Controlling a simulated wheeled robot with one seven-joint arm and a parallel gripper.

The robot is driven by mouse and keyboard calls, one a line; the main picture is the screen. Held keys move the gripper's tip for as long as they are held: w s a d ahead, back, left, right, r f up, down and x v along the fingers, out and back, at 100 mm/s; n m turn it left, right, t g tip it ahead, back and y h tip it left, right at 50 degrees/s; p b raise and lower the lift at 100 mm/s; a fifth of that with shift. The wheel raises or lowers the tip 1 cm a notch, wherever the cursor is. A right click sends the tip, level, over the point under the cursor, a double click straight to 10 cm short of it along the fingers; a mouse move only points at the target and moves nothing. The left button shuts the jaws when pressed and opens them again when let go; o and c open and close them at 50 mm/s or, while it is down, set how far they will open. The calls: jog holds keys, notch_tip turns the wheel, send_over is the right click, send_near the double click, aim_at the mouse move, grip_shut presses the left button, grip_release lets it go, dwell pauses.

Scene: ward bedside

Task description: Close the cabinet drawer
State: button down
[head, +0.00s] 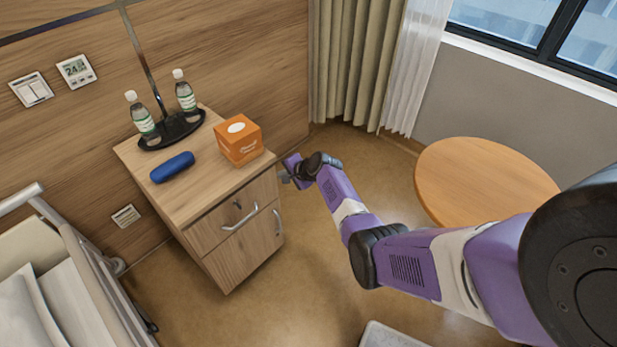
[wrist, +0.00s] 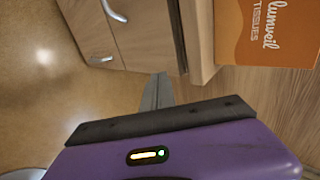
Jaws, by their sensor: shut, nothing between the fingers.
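The wooden bedside cabinet (head: 190,200) stands against the wall in the head view. Its top drawer (head: 215,226) has a silver handle and looks about flush with the door below; I cannot tell if a small gap is left. The drawer front also shows in the wrist view (wrist: 150,40), with its handle at the upper edge. My gripper (head: 286,176) is shut and empty, close to the right end of the drawer front. Its fingertips show in the wrist view (wrist: 160,82), near the drawer's edge; contact cannot be told.
On the cabinet top are an orange tissue box (head: 238,142), a blue case (head: 172,167) and two bottles (head: 143,118) on a black tray (head: 182,132). A bed (head: 75,265) stands at left, a round table (head: 485,180) at right. Floor before the cabinet is clear.

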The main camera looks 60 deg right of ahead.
jog(key=p+v, duration=0.2)
jog(key=v, duration=0.8)
jog(key=shift+s, duration=0.15)
